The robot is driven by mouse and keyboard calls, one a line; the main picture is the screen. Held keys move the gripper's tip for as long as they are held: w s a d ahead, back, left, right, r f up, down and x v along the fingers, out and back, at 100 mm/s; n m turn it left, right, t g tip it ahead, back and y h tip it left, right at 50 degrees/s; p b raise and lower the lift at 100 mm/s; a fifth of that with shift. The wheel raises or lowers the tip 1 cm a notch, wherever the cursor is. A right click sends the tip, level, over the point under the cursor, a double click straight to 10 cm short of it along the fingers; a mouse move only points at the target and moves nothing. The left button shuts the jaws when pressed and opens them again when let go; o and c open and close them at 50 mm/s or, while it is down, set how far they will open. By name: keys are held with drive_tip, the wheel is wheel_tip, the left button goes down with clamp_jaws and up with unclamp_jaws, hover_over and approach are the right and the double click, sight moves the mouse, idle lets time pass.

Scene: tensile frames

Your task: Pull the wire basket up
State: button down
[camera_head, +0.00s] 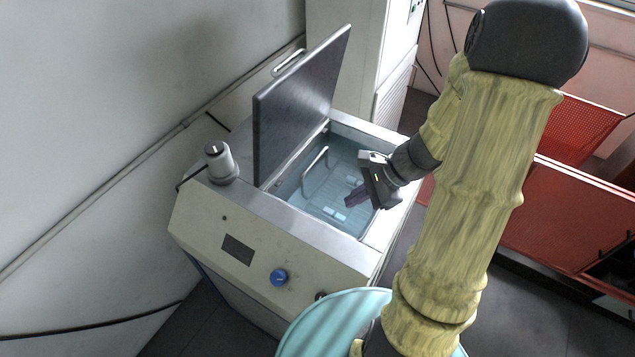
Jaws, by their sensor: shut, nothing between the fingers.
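The wire basket (335,181) sits low inside the open tank of a pale bench machine (300,232). Its handle (316,170) stands up as a bent light rod near the left side of the tank. The rest of the basket is hard to make out through what looks like clear liquid. My wrist hides the right edge of the opening.
The dark lid (300,105) stands open along the tank's left edge. A grey-white cylinder (220,163) stands on the machine's left top, and a blue knob (279,278) is on its front. A white cabinet (345,60) is behind. Red panels (575,220) stand to the right.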

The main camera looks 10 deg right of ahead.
drive_tip(key=w+d+f+m+t+y+b, duration=0.1)
drive_tip(key=w+d+f+m+t+b, duration=0.3)
drive_tip(key=d+m, duration=0.4)
drive_tip(key=shift+w+d+f+m+t, duration=0.35)
drive_tip(key=shift+w+f+m+t, duration=0.45)
drive_tip(key=shift+w+t, duration=0.4)
drive_tip(key=shift+w, duration=0.1)
drive_tip(key=p, duration=0.1)
hover_over(319, 196)
wheel_tip(319, 196, down, 10)
drive_tip(key=shift+f, duration=0.1)
drive_tip(key=r+p, duration=0.1)
drive_tip(key=r, duration=0.3)
drive_tip(key=shift+w+a+p, duration=0.15)
drive_tip(key=shift+w+p, duration=0.25)
